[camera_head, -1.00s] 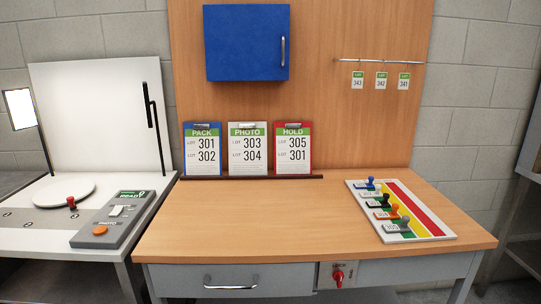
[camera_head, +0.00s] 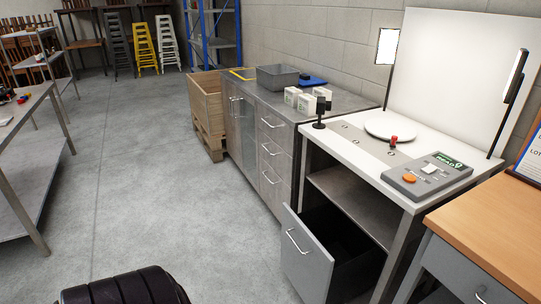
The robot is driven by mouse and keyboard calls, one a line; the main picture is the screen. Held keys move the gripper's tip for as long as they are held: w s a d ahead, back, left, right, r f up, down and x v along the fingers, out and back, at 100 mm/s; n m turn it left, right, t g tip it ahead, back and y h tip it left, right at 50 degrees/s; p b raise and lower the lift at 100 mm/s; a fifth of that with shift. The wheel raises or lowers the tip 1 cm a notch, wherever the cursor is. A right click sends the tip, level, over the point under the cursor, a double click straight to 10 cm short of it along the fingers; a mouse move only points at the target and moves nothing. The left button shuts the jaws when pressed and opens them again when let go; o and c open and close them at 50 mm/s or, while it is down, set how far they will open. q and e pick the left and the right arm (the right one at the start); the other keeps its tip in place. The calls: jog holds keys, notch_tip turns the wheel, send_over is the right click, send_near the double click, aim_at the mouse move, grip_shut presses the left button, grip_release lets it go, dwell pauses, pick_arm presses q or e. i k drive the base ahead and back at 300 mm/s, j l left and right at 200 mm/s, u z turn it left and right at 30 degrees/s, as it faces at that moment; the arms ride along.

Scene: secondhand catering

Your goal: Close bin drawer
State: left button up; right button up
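The bin drawer (camera_head: 307,258) is pulled out at the lower middle right, under the white photo table (camera_head: 346,150). Its grey front panel has a silver bar handle (camera_head: 298,242). Its dark inside shows behind the front. The panel stands out past the front of the table's frame. Neither of my grippers is in view. A dark ribbed part of mine (camera_head: 125,288) shows at the bottom left edge, apart from the drawer.
A grey cabinet (camera_head: 268,146) with closed drawers stands beyond the photo table. A wooden crate (camera_head: 207,105) on a pallet is further back. A metal table (camera_head: 30,150) stands at left. The grey floor (camera_head: 160,170) between is clear. The wooden workbench (camera_head: 490,235) is at right.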

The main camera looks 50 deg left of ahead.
aim_at(328, 259)
jog(key=u, duration=1.35)
